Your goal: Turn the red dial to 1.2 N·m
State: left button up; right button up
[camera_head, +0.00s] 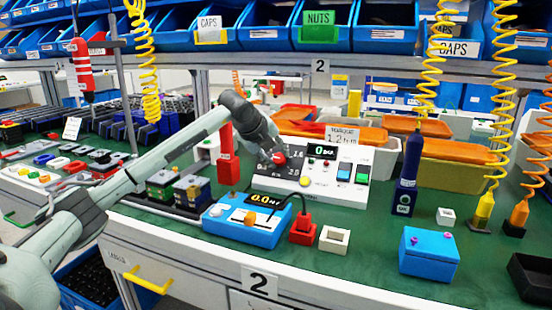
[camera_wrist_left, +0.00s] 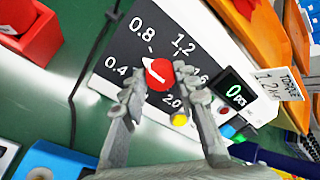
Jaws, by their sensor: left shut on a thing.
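The red dial (camera_wrist_left: 158,74) sits on a white panel with a black scale face (camera_wrist_left: 120,55) marked 0.4, 0.8, 1.2, 1.6 and 2.0. My left gripper (camera_wrist_left: 160,84) has its two fingers on either side of the dial, shut on it. A white line shows on the dial, but I cannot tell surely which mark it points at. In the head view the dial (camera_head: 279,158) is partly hidden by my left gripper (camera_head: 272,160). A card reading TORQUE 1.2 (camera_head: 343,136) stands behind the panel (camera_head: 330,193). My right gripper is not in view.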

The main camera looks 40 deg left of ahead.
pick_arm(q)
jog(key=m, duration=0.2)
jog(key=shift+m, duration=0.4)
jog(key=m, duration=0.2)
jog(key=shift+m, duration=0.4)
jog(key=m+p, duration=0.1)
jog(key=m, duration=0.2)
jog(key=shift+r+g, duration=0.1)
jog(key=shift+g, duration=0.3)
jog(key=m, duration=0.4)
jog(key=shift+w+d+m+y+p, duration=0.1)
jog(key=shift+m+y+p, duration=0.2)
jog(key=shift+m+p, duration=0.1)
jog(key=shift+m, duration=1.6)
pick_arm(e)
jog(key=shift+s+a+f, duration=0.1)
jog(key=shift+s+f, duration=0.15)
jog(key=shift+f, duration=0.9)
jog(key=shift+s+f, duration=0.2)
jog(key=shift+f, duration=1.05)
pick_arm(q)
jog(key=o, duration=1.2)
jog(key=shift+c, duration=0.2)
